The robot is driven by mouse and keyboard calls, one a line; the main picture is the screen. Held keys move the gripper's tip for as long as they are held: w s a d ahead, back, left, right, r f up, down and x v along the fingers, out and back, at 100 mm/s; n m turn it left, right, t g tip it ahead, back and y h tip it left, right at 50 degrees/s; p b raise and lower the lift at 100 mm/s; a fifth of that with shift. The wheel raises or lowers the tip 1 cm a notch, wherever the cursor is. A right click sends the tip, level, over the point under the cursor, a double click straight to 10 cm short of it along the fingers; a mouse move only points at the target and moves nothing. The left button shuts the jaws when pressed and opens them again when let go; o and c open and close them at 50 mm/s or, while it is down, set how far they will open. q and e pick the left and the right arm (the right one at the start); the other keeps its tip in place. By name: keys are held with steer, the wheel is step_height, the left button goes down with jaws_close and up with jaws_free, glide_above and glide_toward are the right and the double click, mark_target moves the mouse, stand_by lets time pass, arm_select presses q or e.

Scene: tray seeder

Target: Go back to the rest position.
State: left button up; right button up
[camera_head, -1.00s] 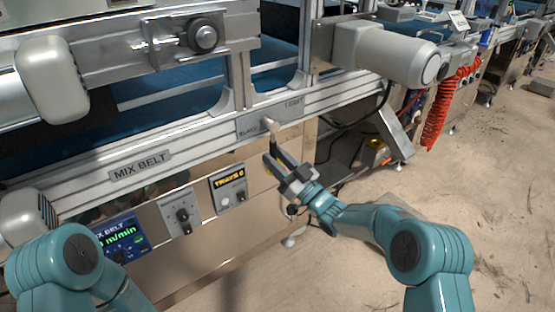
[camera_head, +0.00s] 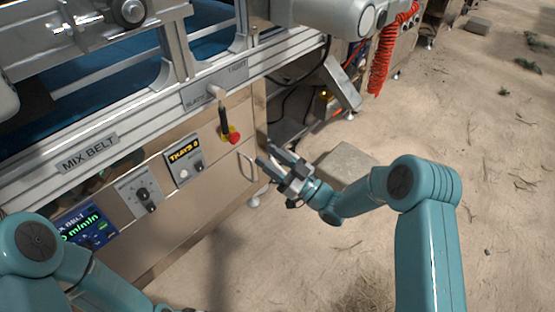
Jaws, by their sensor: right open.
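My right gripper (camera_head: 268,156) is open and empty. It points to the upper left, in front of the machine's metal front panel, near a bar handle (camera_head: 247,166) on that panel. I cannot tell whether it touches the handle. Above it, a lever with a pale knob and dark shaft (camera_head: 223,118) stands at the rail, apart from the gripper. A red knob on a yellow plate (camera_head: 232,137) is just below the lever. My left arm comes in at the lower left; its gripper is not in view.
The mix belt machine's panel has a blue display (camera_head: 80,228), a rotary switch (camera_head: 145,195) and a tray counter (camera_head: 184,155). A grey block (camera_head: 347,165) lies on the sandy floor behind my right wrist. A red coiled hose (camera_head: 380,62) hangs at the back. Floor at right is open.

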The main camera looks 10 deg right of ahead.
steer(key=shift+v, duration=1.2)
